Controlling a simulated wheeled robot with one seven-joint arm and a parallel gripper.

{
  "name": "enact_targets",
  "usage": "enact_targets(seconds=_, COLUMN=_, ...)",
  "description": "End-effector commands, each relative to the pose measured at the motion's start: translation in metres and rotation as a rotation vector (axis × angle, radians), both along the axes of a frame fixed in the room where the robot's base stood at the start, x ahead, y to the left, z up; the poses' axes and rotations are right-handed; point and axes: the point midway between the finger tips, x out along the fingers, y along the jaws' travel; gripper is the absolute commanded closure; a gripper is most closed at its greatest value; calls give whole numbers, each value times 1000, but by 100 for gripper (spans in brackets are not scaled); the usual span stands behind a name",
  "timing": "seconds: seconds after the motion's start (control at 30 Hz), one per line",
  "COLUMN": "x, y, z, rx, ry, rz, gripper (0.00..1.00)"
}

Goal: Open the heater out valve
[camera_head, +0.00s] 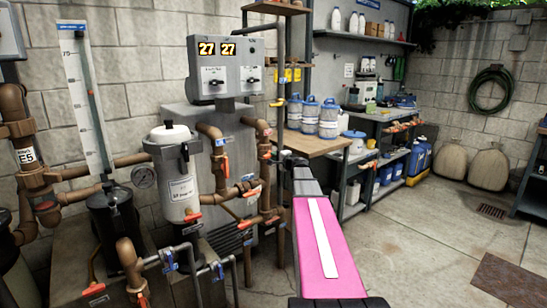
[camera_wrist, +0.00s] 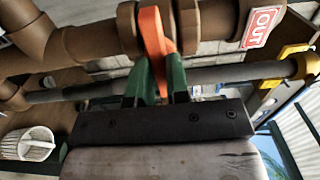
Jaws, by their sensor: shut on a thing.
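The orange valve handle (camera_wrist: 152,38) stands out from a brown pipe fitting at the top middle of the wrist view. A red OUT label (camera_wrist: 262,27) is on the pipe to its right. My gripper (camera_wrist: 160,78) has green fingers, one on each side of the handle, and is shut on it. The handle's lower end is partly hidden between the fingers. In the head view my gripper (camera_head: 289,158) is at the brown pipes (camera_head: 264,150) right of the heater. The held handle is hard to make out there.
The grey heater box (camera_head: 226,68) shows 27 on both displays. A white filter canister (camera_head: 175,175) and several orange-handled valves stand left of my arm. A wooden-topped table (camera_head: 318,143) with blue-lidded tubs is close behind my gripper. The floor (camera_head: 420,235) at the right is mostly clear.

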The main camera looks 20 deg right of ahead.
Motion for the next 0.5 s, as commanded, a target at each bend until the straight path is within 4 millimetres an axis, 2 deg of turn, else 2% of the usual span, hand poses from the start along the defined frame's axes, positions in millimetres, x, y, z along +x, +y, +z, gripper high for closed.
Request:
enact_targets(seconds=0.17, x=0, y=0, z=0, rx=-114, ry=-40, rz=1, gripper=100)
enact_targets(seconds=0.5, x=0, y=0, z=-1, rx=-475, ry=-171, rz=1, gripper=100)
